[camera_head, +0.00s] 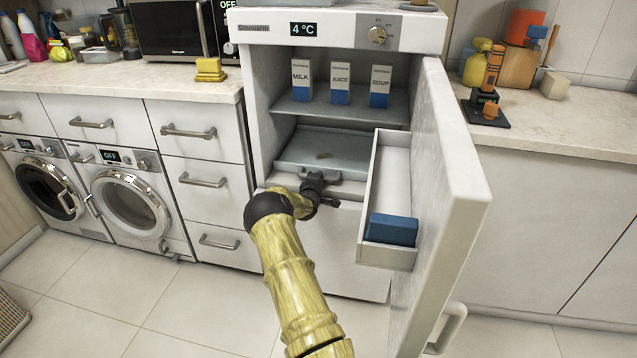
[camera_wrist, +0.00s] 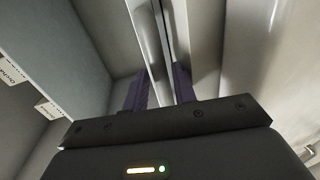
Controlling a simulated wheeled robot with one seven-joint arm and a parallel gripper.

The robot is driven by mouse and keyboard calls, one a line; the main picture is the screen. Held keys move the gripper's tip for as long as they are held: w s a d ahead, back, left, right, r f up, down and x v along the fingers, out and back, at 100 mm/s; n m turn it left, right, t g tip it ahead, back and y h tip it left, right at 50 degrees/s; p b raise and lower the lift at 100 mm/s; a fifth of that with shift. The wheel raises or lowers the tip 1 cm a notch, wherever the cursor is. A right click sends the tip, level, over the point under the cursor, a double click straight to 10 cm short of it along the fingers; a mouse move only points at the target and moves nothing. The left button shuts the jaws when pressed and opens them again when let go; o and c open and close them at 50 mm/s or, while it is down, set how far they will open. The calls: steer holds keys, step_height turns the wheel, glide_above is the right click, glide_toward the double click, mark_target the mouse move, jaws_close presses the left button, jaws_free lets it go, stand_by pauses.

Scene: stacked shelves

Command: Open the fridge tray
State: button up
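The fridge tray (camera_head: 322,150) is a grey, flat-lidded drawer low inside the open fridge, under the shelf. Its handle (camera_head: 334,174) is on the front edge, partly hidden by my gripper. My gripper (camera_head: 316,180) is at the left part of this handle, reaching in from the front. In the wrist view, the two dark fingers (camera_wrist: 160,85) are apart, with a light bar running between them. I cannot tell whether they press on it.
The fridge door (camera_head: 447,180) stands open at the right, with a door bin (camera_head: 388,257) holding a blue box (camera_head: 392,230) close to my gripper. Milk (camera_head: 302,80), juice and soup cartons stand on the shelf (camera_head: 340,108) above. Drawers and washing machines are at left.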

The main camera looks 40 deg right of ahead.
jaws_close()
